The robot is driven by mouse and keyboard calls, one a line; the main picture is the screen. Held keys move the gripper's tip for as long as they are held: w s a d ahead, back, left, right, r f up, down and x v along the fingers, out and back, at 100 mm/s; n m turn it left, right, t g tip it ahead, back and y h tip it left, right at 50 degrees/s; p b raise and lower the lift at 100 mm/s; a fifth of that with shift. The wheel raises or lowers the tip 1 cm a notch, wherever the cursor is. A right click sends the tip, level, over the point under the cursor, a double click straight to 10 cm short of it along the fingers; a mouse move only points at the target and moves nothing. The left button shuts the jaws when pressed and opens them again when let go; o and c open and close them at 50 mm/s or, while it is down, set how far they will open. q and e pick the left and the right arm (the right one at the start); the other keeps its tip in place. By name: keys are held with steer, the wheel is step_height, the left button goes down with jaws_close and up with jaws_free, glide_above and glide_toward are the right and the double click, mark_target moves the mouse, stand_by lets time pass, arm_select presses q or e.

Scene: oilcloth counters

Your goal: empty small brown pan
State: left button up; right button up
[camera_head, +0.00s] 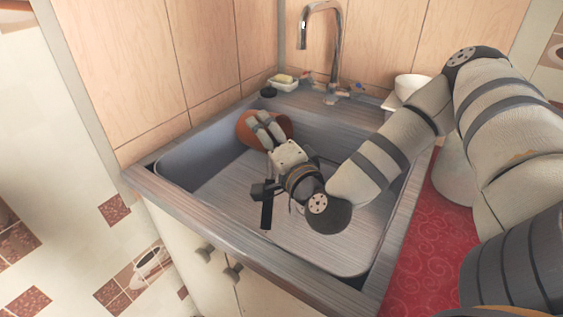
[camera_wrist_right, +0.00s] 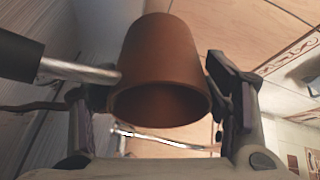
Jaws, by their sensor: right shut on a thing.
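The small brown pan (camera_head: 247,124) is at the back left of the sink basin, partly hidden behind my right gripper (camera_head: 264,124). In the right wrist view the pan (camera_wrist_right: 165,62) sits between the two fingers of the gripper (camera_wrist_right: 155,105), which is shut on it. Its round mouth faces the wrist camera. The inside is dark, and I cannot tell whether anything is in it. A metal rod with a black end (camera_wrist_right: 18,57) reaches in from the left towards the pan, perhaps its handle. My left gripper is in neither view.
The grey sink (camera_head: 215,190) surrounds the gripper, with its walls close to the pan. A tall faucet (camera_head: 333,50) stands behind. A soap dish (camera_head: 283,84) is on the back ledge, and a white container (camera_head: 409,84) is at the back right. Red oilcloth (camera_head: 425,245) covers the right counter.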

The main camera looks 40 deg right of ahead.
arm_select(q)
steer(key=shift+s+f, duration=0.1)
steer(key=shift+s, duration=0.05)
arm_select(e)
steer(key=shift+r, duration=0.1)
steer(key=shift+r+t, duration=0.15)
steer(key=shift+t, duration=0.15)
arm_select(q)
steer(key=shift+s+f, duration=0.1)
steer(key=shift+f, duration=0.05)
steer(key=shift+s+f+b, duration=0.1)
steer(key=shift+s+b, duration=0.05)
steer(key=shift+b, duration=0.15)
arm_select(e)
steer(key=shift+s, duration=0.1)
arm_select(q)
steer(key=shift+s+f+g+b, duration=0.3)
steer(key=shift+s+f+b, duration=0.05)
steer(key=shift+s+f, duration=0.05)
arm_select(e)
steer(key=shift+s+m+t+h, duration=0.2)
steer(key=shift+m+t+h, duration=0.15)
steer(key=shift+t, duration=0.45)
